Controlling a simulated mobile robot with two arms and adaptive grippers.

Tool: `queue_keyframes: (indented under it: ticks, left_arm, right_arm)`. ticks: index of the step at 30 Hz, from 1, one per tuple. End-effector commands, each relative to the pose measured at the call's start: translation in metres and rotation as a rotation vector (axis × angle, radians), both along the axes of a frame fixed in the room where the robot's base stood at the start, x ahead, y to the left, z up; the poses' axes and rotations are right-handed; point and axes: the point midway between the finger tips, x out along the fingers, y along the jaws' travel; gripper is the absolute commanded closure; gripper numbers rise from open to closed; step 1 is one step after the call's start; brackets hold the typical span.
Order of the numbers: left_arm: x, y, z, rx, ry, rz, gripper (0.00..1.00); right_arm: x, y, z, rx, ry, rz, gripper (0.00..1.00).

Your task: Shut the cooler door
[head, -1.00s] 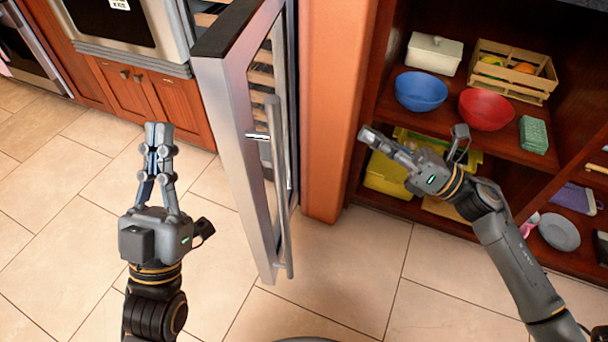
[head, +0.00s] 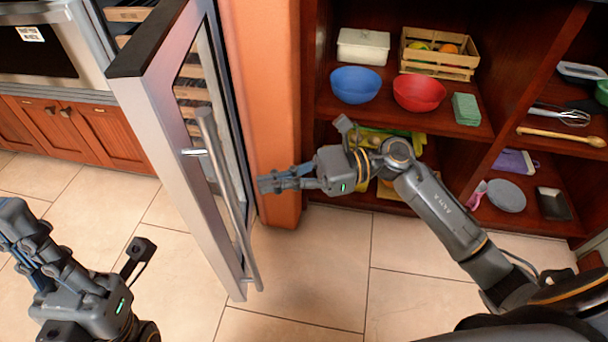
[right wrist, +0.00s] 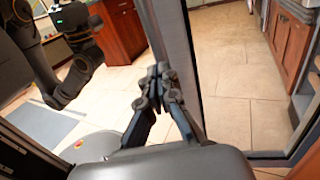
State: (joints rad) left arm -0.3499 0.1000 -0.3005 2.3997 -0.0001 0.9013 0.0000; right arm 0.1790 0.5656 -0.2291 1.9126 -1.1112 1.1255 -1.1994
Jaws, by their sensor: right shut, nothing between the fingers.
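The cooler door (head: 172,145) stands open in the head view, with a silver frame, a dark top edge and a long bar handle (head: 222,178). My right gripper (head: 262,184) is shut and empty, to the right of the handle, its fingers pointing left toward the door. The right wrist view shows its closed fingertips (right wrist: 160,76) in front of the door's grey frame (right wrist: 180,45); I cannot tell whether they touch it. My left gripper (head: 8,212) is at the left edge, left of the door and apart from it; its fingers look closed together.
An orange-brown cabinet post (head: 268,100) stands behind the door. Open shelves to its right hold a blue bowl (head: 356,85), a red bowl (head: 419,92) and a wooden crate (head: 440,68). An oven (head: 45,45) is at the upper left. The tiled floor (head: 310,270) is clear.

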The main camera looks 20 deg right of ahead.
Motion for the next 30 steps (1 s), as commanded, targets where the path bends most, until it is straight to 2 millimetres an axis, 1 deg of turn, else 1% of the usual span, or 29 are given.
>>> queue_keyframes:
  ticks: [1, 3, 6, 9, 23, 30]
  left_arm:
    - [0.000, 0.000, -0.003, 0.000, 0.000, 0.000, 1.00]
    - [0.000, 0.000, -0.004, 0.000, 0.001, 0.000, 1.00]
    - [0.000, 0.000, -0.005, 0.000, 0.001, 0.000, 1.00]
    - [0.000, 0.000, -0.006, 0.000, 0.001, 0.000, 1.00]
    - [0.000, 0.000, -0.005, 0.001, 0.002, 0.000, 1.00]
    - [0.000, 0.000, 0.002, 0.001, 0.003, 0.000, 1.00]
  right_arm:
    - [0.001, 0.009, -0.001, 0.003, 0.000, 0.002, 1.00]
    - [0.002, 0.019, 0.000, 0.003, -0.001, 0.001, 1.00]
    - [0.002, 0.029, -0.001, 0.002, 0.002, 0.000, 1.00]
    - [0.003, 0.035, 0.000, 0.000, 0.001, -0.001, 1.00]
    - [0.003, 0.038, 0.000, 0.000, 0.004, -0.003, 1.00]
    - [0.003, 0.048, 0.002, 0.002, 0.005, -0.030, 1.00]
